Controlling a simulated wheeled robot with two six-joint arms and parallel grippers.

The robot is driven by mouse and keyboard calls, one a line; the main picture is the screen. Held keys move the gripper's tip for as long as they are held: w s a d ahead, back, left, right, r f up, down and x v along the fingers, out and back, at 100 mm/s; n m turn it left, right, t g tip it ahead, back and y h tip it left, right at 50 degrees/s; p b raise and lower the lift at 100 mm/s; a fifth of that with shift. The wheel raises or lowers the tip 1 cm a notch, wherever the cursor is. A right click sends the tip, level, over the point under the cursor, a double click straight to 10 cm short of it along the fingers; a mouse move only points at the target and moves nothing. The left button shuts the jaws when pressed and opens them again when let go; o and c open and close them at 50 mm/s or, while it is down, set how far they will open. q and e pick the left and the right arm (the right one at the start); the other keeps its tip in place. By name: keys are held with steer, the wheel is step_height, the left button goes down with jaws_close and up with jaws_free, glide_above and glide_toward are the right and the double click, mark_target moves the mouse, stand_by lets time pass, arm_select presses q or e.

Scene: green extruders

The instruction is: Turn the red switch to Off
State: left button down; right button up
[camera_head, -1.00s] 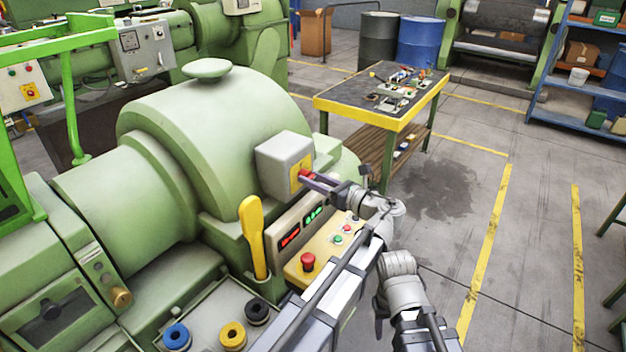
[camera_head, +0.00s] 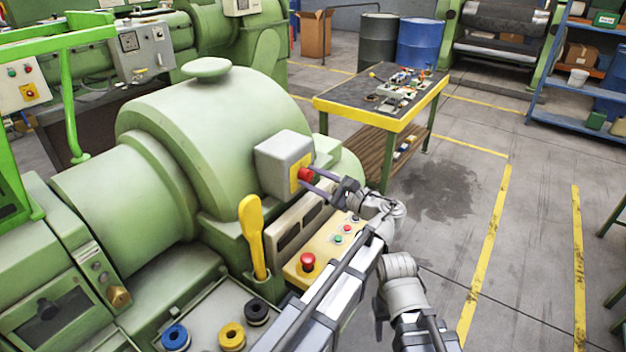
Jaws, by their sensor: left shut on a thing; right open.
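The red switch (camera_head: 305,174) is a small red knob on a yellow plate, on the front of a grey box (camera_head: 274,164) fixed to the green extruder (camera_head: 190,140). My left gripper (camera_head: 309,177) reaches it from the right. Its two dark fingers lie on either side of the knob, one higher and one lower, shut on it. The fingers partly hide the yellow plate, and I cannot read any marking there. The fingers of my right gripper cannot be made out in the head view.
Below the box are a dark display panel (camera_head: 290,240), a yellow button panel with a red mushroom button (camera_head: 307,262), and a yellow lever (camera_head: 252,235). A workbench (camera_head: 345,108) with tools stands behind. The floor (camera_head: 540,220) to the right is mostly clear.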

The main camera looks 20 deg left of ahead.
arm_select(q)
steer(key=shift+s+f+n, duration=0.1)
steer(key=shift+f+n, duration=0.05)
steer(key=shift+n, duration=4.25)
steer(key=shift+c, duration=2.3)
jaws_free()
